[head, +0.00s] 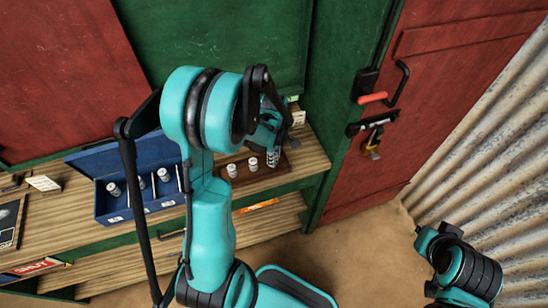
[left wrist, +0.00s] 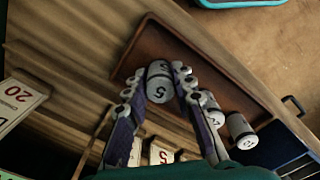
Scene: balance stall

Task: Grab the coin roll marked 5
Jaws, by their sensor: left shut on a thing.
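The coin roll marked 5 (left wrist: 159,82) is a pale grey cylinder with a dark 5 on its side. It sits between the two fingertips of my left gripper (left wrist: 162,84) in the left wrist view, and the fingers are shut on it. In the head view my left gripper (head: 270,138) is over the right end of the brown wooden tray (head: 243,181), partly hidden by my arm. The tray (left wrist: 150,42) lies under the roll in the left wrist view. I cannot tell whether the roll is clear of the tray. My right gripper is not in view.
Two other rolls stand on the tray, a left one (head: 232,170) and a right one (head: 253,164). A blue box (head: 110,162) with several rolls is to the left. A card marked 20 (left wrist: 20,98) stands nearby. A green cabinet and red door stand behind.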

